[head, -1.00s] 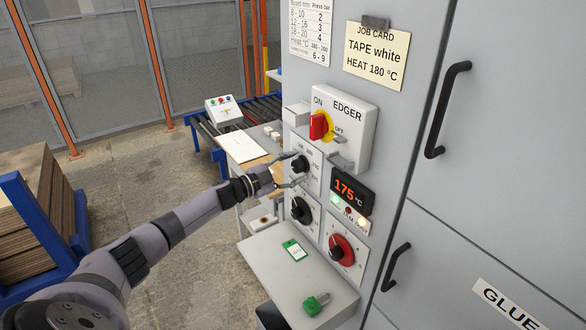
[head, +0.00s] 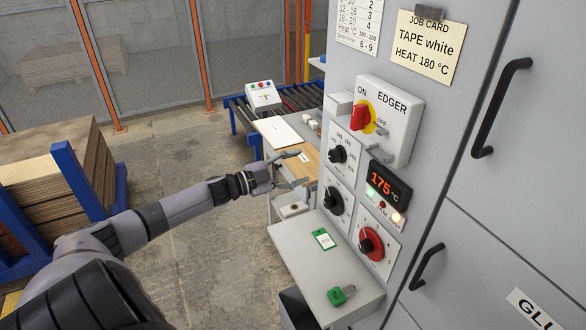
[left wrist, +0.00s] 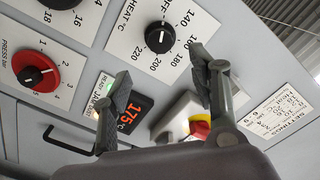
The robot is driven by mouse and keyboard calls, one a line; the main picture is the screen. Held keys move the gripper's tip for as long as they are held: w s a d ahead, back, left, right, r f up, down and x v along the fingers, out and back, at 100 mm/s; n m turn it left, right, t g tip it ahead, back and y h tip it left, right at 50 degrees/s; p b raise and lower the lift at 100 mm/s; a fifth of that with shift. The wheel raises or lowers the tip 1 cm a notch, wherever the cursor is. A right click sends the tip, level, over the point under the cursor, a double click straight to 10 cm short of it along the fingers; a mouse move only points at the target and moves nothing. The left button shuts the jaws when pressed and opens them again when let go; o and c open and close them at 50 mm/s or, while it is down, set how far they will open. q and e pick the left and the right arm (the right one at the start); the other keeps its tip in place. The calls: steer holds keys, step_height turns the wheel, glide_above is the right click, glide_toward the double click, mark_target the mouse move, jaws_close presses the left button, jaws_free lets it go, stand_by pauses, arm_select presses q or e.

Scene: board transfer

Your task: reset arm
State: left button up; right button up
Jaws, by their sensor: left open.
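My left arm comes in from the left in the head view. Its gripper (head: 292,170) is open and empty, in the air to the left of the control panel's dials, apart from them. The left wrist view also shows the open fingers (left wrist: 165,95) with nothing between them, facing the panel. The black heat dial (head: 338,154) is on the panel, and it also shows in the left wrist view (left wrist: 160,37). The display (head: 388,188) reads 175 °C. My right gripper does not show.
The red edger switch (head: 361,116) is above the dials, and a red press dial (head: 370,241) is below. Boards (head: 60,175) are stacked at the left. Floor between is clear.

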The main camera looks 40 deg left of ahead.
arm_select(q)
steer(key=shift+s+a, duration=0.15)
steer(key=shift+s, duration=0.2)
stand_by(0.3)
